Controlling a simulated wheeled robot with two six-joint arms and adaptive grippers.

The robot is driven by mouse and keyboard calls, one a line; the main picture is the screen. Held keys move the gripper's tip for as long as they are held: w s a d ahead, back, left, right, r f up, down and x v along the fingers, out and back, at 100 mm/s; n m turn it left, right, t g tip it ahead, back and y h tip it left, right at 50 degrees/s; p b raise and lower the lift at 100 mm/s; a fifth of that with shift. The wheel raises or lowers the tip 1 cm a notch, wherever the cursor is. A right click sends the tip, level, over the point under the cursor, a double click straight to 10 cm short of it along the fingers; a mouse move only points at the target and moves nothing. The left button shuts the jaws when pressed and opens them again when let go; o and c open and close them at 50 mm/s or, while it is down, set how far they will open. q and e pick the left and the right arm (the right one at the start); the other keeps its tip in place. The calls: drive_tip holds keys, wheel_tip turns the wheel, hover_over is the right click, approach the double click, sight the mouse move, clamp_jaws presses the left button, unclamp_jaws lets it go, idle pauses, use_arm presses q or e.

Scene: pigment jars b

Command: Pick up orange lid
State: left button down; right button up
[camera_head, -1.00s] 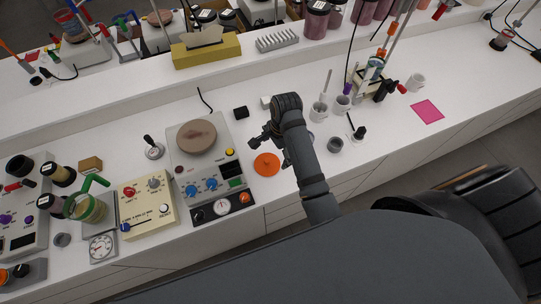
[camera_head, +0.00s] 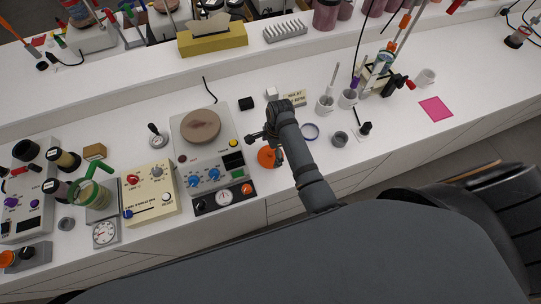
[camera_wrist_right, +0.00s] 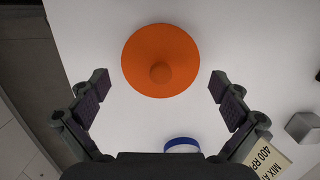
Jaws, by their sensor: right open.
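The orange lid (camera_head: 266,158) lies flat on the white bench, just right of the hotplate device. In the head view my right gripper (camera_head: 264,142) is over it and hides part of it. In the right wrist view the whole lid (camera_wrist_right: 160,60) shows as a round disc with a knob at its middle. My right gripper (camera_wrist_right: 160,88) is open there, with one finger on each side of the lid and nothing between them but the lid's lower part. I cannot tell the gap in height. My left gripper is not in view.
A blue ring (camera_head: 310,131) lies right of my right arm; it also shows in the right wrist view (camera_wrist_right: 181,144). The hotplate device (camera_head: 205,150) stands left of the lid. The bench's front edge is close.

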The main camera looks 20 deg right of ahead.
drive_tip(key=shift+a+f, duration=0.1)
drive_tip(key=shift+f, duration=0.8)
drive_tip(key=c, duration=1.1)
drive_tip(key=shift+s, duration=0.3)
drive_tip(key=c, duration=0.6)
drive_tip(key=shift+c, duration=0.3)
